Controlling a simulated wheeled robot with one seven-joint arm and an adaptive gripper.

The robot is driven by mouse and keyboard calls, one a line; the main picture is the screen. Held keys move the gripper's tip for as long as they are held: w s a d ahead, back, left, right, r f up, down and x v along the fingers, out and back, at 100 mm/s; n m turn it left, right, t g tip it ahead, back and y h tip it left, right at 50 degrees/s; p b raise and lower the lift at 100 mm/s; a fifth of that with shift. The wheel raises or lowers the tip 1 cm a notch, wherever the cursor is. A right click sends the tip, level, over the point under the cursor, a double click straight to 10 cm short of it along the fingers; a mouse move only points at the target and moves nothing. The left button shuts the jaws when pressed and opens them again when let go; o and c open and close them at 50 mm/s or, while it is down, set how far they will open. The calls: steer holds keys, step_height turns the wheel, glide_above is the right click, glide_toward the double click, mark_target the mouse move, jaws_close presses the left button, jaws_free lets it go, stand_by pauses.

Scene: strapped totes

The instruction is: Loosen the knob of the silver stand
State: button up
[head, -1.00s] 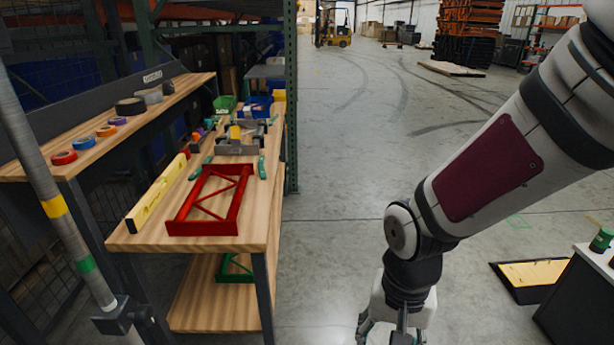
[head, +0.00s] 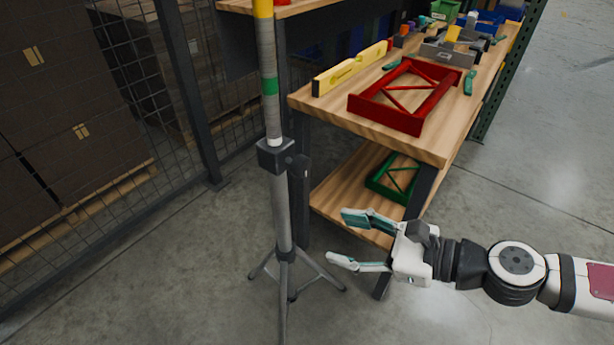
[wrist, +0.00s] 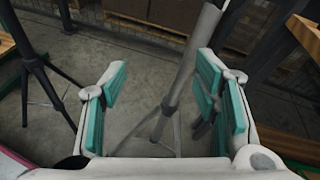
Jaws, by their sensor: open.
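The silver stand (head: 281,205) stands upright on its tripod legs left of the workbench in the head view. A black collar (head: 276,155) sits on its pole, and the dark knob (head: 301,166) sticks out from the collar's right side. My gripper (head: 342,239) is open and empty, to the right of the pole and below the knob, with its fingers pointing left. In the wrist view the silver pole (wrist: 187,70) and its tripod legs show beyond and between the open teal-padded fingers (wrist: 160,95). I cannot make out the knob in the wrist view.
The wooden workbench (head: 440,150) with a red frame (head: 410,95) and a yellow level (head: 350,68) is close behind my gripper. A green frame (head: 392,178) lies on its lower shelf. A mesh fence (head: 150,70) runs behind the stand. Floor in front is clear.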

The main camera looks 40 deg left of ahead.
mark_target(306, 170)
steer(key=w+a+r+m+t+y+b, duration=0.2)
steer(key=w+r+m+y, duration=0.2)
steer(key=w+r, duration=0.1)
steer(key=a, duration=0.4)
steer(key=s+a+b, duration=0.1)
steer(key=a, duration=0.3)
steer(key=a+b, duration=0.1)
steer(key=a, duration=0.4)
steer(key=shift+s, duration=0.3)
steer(key=c, duration=1.2)
